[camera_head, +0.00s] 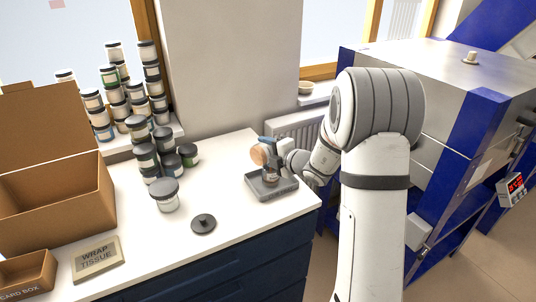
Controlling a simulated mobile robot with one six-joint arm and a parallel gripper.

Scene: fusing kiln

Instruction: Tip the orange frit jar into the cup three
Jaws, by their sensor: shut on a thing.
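The orange frit jar (258,154) is in my gripper (270,150), tipped onto its side with a round orange-tan end toward the left. My gripper is shut on it, above a grey tray (255,190) at the right end of the counter. A small cup (271,178) stands in the tray just below the jar, partly hidden by the jar and gripper. I cannot read a number on the cup, nor tell whether frit is falling.
A dark round lid (203,223) lies on the counter (225,185). Several dark-lidded jars (165,194) stand left of the tray. A cardboard box (62,212) and a wrap tissue pack (97,259) are farther left. The blue and silver kiln (455,100) stands at right.

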